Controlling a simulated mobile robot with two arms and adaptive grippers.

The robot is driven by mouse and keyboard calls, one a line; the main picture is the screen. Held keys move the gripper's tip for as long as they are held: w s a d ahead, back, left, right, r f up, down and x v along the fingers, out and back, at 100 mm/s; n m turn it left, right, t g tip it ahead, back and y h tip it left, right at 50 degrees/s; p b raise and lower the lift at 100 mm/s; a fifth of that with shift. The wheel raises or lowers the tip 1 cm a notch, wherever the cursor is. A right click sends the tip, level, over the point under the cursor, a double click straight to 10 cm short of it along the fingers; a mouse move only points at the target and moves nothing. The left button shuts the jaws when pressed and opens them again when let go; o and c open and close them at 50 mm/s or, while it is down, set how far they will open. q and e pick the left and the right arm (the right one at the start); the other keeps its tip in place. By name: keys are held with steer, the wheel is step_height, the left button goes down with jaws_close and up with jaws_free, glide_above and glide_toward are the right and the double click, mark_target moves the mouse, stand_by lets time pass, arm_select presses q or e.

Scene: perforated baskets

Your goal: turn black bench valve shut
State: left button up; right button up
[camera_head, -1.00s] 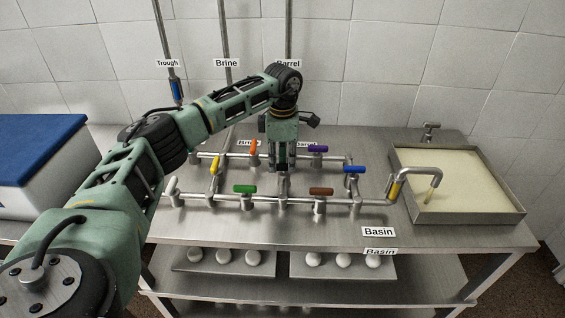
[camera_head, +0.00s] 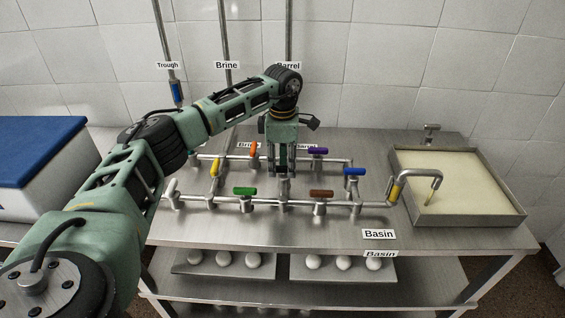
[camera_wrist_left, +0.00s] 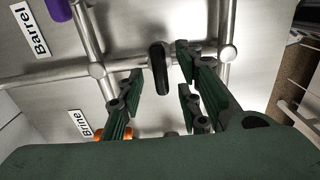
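The black valve handle (camera_wrist_left: 159,68) shows in the left wrist view as a short dark bar. It lies crosswise over the steel pipe running left to right in that view. My left gripper (camera_wrist_left: 160,92) is open, with its fingers apart on either side of the handle; I see gaps between the handle and both fingers. In the head view my left gripper (camera_head: 282,168) points down over the middle of the pipework and hides the black handle. My right gripper is not in view.
Nearby handles are purple (camera_head: 318,151), orange (camera_head: 253,148), yellow (camera_head: 215,167), green (camera_head: 245,190), brown (camera_head: 321,194) and blue (camera_head: 355,171). A basin (camera_head: 418,215) of pale liquid stands at the right. A blue-lidded box (camera_head: 40,150) is at the left.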

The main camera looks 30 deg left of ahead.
mark_target(282, 166)
arm_select(q)
step_height(282, 166, up, 12)
stand_by(0.6)
stand_by(0.5)
